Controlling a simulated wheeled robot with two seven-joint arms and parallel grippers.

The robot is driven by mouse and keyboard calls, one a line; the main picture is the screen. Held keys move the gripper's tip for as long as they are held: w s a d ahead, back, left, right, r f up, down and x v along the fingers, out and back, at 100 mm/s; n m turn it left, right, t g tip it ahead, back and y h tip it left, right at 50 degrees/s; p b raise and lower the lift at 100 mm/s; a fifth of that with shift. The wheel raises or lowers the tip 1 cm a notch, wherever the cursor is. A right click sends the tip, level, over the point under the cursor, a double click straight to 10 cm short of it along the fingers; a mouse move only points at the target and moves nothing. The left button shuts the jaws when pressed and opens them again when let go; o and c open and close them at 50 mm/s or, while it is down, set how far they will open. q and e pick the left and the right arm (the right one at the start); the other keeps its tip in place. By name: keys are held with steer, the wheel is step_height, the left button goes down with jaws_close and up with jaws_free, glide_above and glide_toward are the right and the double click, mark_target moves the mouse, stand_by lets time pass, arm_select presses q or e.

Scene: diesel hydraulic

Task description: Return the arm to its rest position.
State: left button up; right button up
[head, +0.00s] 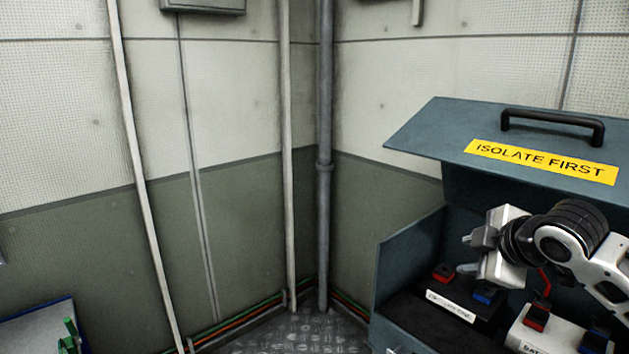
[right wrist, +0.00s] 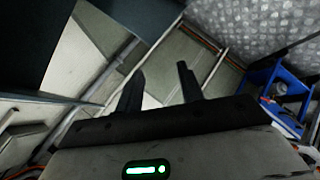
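My right arm comes in from the right edge of the head view. Its gripper (head: 468,254) points left, in front of the opening of the blue-grey box (head: 408,262) and above the box's left part. In the right wrist view the two dark fingers of the gripper (right wrist: 158,82) stand apart with nothing between them. The raised lid (head: 440,130) of the box carries a black handle and a yellow "ISOLATE FIRST" label (head: 543,162). My left gripper is not in view.
Inside the box are dark and white blocks (head: 465,303) with red and blue terminals, close below the gripper. Grey pipes (head: 325,150) stand in the wall corner. A blue-edged surface (head: 35,325) with a green item is at lower left. The space between is clear.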

steer(key=s+a+f+m+g+y, duration=0.1)
steer(key=s+a+f+m+g, duration=0.1)
steer(key=s+a+f, duration=0.45)
steer(key=s+a+f+m+g, duration=0.1)
steer(key=s+a+f+m, duration=0.25)
steer(key=s+f, duration=0.6)
steer(key=s+d+f+m+g+h, duration=0.1)
steer(key=s+f+m+g, duration=0.2)
steer(key=s, duration=0.5)
steer(key=s+f+m+h, duration=0.1)
steer(key=s+f+m, duration=0.35)
steer(key=s, duration=0.25)
steer(key=w+a+f+n+t+y, duration=0.1)
steer(key=w+a+f+t+y, duration=0.1)
steer(key=w+a+f+t, duration=0.3)
steer(key=shift+w+f+n+t+y, duration=0.35)
steer(key=shift+w+f+t, duration=0.2)
steer(key=shift+f, duration=0.85)
steer(key=shift+a, duration=0.1)
